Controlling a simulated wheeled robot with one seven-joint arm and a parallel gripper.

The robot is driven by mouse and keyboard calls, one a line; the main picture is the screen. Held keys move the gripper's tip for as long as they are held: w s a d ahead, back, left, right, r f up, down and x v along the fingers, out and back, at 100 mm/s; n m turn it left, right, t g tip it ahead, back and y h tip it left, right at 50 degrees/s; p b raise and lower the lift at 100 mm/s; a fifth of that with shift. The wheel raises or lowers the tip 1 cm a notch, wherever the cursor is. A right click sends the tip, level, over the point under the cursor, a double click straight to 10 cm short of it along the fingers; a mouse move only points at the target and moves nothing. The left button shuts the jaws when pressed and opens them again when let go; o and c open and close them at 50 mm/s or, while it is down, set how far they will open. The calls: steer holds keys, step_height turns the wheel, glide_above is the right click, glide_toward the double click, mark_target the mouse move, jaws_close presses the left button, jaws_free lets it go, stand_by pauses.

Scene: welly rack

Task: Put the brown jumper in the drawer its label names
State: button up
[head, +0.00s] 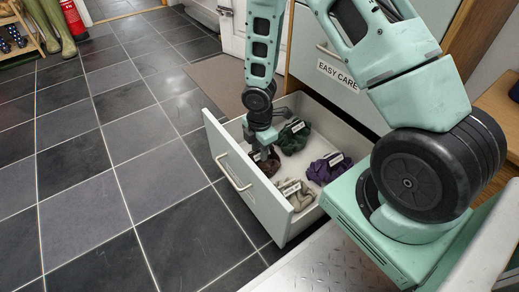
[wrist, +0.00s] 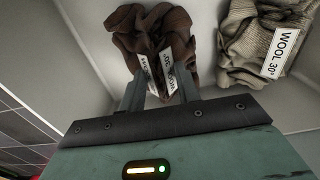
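The brown jumper (wrist: 152,32) is a bunched dark brown garment between and beyond my fingertips in the wrist view. White label pieces on it stand in a V between the fingers; their writing is too small or turned to read. My gripper (wrist: 159,88) has its fingers part-way together on the cloth. In the head view my gripper (head: 263,145) reaches down into the open drawer (head: 238,180), over the brown jumper (head: 267,163) near the drawer's front left. The jumper is low in the drawer; I cannot tell whether it touches the floor.
A beige jumper (wrist: 262,42) labelled WOOL 30° lies beside the brown one. Green (head: 293,138) and purple (head: 328,170) garments share the drawer. A closed front above carries an EASY CARE label (head: 337,75). Green wellies (head: 50,25) stand far left. The tiled floor at left is clear.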

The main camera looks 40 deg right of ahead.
steer(key=s+a+r+m+p, duration=0.1)
steer(key=a+r+p, duration=0.2)
steer(key=r, duration=0.6)
steer(key=s+a+r+m+p, duration=0.1)
steer(key=a+r+m+p, duration=0.15)
steer(key=r, duration=0.75)
steer(key=s+a+r+m, duration=0.3)
steer(key=s+a+r, duration=0.3)
steer(key=s, duration=0.3)
steer(key=s+a+r+m, duration=0.4)
steer(key=s+a+r, duration=0.2)
steer(key=s+r, duration=0.2)
steer(key=shift+s+a+r+y+p, duration=0.25)
steer(key=shift+s+r+y+p, duration=0.1)
steer(key=shift+s, duration=0.4)
